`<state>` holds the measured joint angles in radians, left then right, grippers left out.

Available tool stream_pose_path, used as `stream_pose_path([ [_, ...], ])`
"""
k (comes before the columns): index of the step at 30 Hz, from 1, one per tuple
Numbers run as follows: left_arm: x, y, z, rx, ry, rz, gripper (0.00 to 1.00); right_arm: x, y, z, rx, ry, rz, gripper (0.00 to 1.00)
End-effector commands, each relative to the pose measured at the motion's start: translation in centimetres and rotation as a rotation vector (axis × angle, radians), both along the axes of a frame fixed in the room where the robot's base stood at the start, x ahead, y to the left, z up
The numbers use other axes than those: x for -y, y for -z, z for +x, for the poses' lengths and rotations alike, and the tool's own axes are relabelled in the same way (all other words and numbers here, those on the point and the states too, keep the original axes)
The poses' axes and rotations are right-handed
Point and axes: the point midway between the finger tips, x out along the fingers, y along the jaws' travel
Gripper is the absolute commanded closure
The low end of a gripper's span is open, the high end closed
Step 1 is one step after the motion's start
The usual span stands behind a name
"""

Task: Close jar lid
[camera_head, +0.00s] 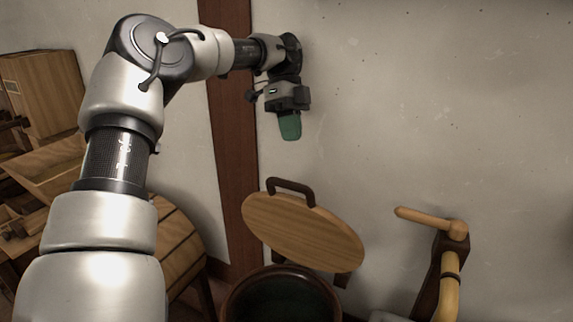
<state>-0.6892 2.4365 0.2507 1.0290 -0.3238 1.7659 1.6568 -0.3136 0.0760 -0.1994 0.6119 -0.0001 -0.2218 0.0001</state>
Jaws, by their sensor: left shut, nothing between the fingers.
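The jar (231,300) stands at the bottom middle of the head view, cut off by the lower edge, with a dark rim and a dark inside. Its round wooden lid (300,232) stands tilted up at the back of the jar, with a brown handle (290,187) on its upper edge. The jar's mouth is open. My left gripper (290,128) points down above the lid, near the wall, apart from the handle. Its green fingers are together, with nothing held. My right gripper is not in view.
A wooden cabinet and shelves (45,90) stand at the left. A round wooden stool or barrel (180,240) is left of the jar. A wooden crank handle (432,222) on a dark post is at the right. A wall with a brown beam (232,130) is behind.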

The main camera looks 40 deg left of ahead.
Motion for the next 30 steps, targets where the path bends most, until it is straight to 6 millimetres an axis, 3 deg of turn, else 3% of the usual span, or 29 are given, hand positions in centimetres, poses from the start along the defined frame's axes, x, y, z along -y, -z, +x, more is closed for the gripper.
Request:
stream_pose_path([
  [5,1.6,3.3,-1.0,-0.002,0.003,-0.005,1.0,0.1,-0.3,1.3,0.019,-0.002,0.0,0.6],
  [15,2.4,4.8,-3.9,0.001,0.001,-0.001,1.0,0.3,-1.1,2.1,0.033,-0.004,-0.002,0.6],
  [30,2.4,5.2,-4.2,0.004,0.0,0.001,1.0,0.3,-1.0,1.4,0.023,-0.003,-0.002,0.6],
])
